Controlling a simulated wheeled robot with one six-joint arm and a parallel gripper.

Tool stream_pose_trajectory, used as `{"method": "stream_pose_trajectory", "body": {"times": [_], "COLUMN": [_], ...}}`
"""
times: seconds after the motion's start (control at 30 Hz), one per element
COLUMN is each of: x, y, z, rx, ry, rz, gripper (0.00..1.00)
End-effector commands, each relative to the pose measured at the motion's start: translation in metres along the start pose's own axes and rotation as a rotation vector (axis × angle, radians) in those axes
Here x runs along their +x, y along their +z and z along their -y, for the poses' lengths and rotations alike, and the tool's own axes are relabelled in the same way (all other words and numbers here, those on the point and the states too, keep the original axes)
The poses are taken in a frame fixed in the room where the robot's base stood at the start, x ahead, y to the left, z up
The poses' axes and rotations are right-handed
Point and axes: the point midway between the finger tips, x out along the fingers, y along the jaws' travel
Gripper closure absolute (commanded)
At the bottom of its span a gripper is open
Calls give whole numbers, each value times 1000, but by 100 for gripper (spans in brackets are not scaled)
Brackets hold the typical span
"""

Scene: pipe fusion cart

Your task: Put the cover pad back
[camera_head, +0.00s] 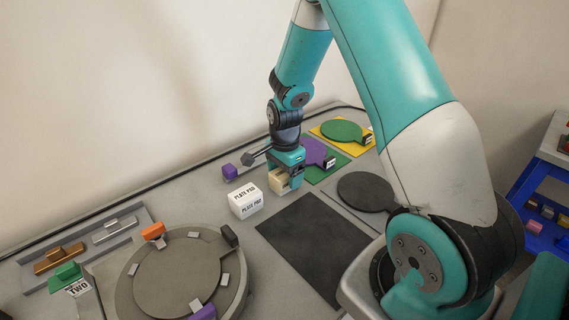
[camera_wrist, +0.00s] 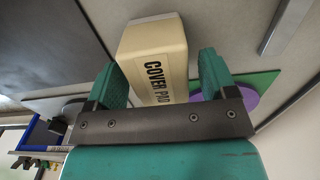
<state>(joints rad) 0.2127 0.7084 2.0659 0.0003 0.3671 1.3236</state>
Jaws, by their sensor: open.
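The cover pad is a beige block with "COVER PAD" lettering; it stands in the wrist view (camera_wrist: 152,48) and, partly hidden by my gripper, in the head view (camera_head: 277,181). My gripper (camera_head: 287,184) is lowered at the pad. In the wrist view its two teal fingers (camera_wrist: 160,78) are apart, one on each side of the pad's near end. The pad appears to rest on the grey table.
A white plate pad block (camera_head: 245,201) stands just left of the cover pad. A black mat (camera_head: 315,244) lies in front. Purple (camera_head: 318,152) and green (camera_head: 341,130) discs lie behind to the right. A round grey fixture (camera_head: 178,276) with clips stands front left.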

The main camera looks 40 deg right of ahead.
Motion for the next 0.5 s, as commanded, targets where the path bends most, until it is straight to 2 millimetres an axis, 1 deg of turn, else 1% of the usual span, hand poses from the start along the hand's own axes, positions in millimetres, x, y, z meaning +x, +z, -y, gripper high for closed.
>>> {"method": "stream_pose_trajectory", "body": {"times": [0.17,0.4,0.5], "x": [-28,-81,-99], "y": [0,0,0], "z": [1,1,1], "rx": [0,0,0], "ry": [-7,-7,-5], "rz": [-2,-2,-1], "gripper": [22,22,22]}}
